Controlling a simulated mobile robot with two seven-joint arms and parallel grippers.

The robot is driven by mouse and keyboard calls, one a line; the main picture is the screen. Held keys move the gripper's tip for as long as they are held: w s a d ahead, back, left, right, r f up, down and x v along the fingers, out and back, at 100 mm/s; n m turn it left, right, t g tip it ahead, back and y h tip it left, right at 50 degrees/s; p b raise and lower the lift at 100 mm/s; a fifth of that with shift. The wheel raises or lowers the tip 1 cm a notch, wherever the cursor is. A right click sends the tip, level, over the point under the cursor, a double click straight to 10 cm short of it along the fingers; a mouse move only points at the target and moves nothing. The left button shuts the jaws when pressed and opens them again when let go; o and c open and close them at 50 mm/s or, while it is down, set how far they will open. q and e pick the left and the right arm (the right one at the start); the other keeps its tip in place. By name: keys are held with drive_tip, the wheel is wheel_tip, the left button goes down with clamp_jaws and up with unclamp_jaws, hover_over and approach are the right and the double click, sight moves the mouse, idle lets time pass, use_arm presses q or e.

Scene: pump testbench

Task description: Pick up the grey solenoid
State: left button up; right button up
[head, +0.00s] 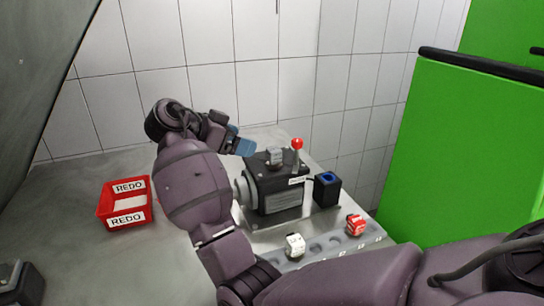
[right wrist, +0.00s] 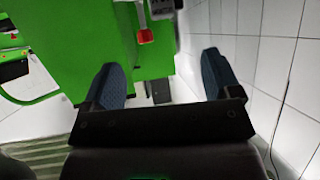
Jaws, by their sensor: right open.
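The grey solenoid (head: 275,156) sits on top of the dark pump block (head: 275,190), beside a lever with a red knob (head: 297,143). My right gripper (head: 245,145) is just left of the solenoid in the head view, at about its height and apart from it. Its blue fingers are spread with nothing between them, as the right wrist view (right wrist: 163,72) also shows. In that view the red knob (right wrist: 145,36) appears near the top, and a grey part beside it is cut off by the edge. My left gripper is not in view.
A red REDO bin (head: 112,205) stands left on the grey table. A black box with a blue top (head: 327,190) stands right of the pump. A white piece (head: 294,245) and a red piece (head: 355,224) sit on the front strip. Tiled wall behind, green panel (head: 470,150) right.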

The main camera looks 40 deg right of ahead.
sight(272, 148)
drive_tip(key=x, duration=0.5)
drive_tip(key=shift+w+x, duration=0.2)
drive_tip(key=shift+x, duration=0.85)
drive_tip(key=shift+w+x, duration=0.15)
drive_tip(key=shift+x, duration=0.85)
drive_tip(key=shift+w+x, duration=0.2)
drive_tip(key=shift+x, duration=0.85)
drive_tip(key=shift+a, duration=0.1)
drive_tip(key=c, duration=1.2)
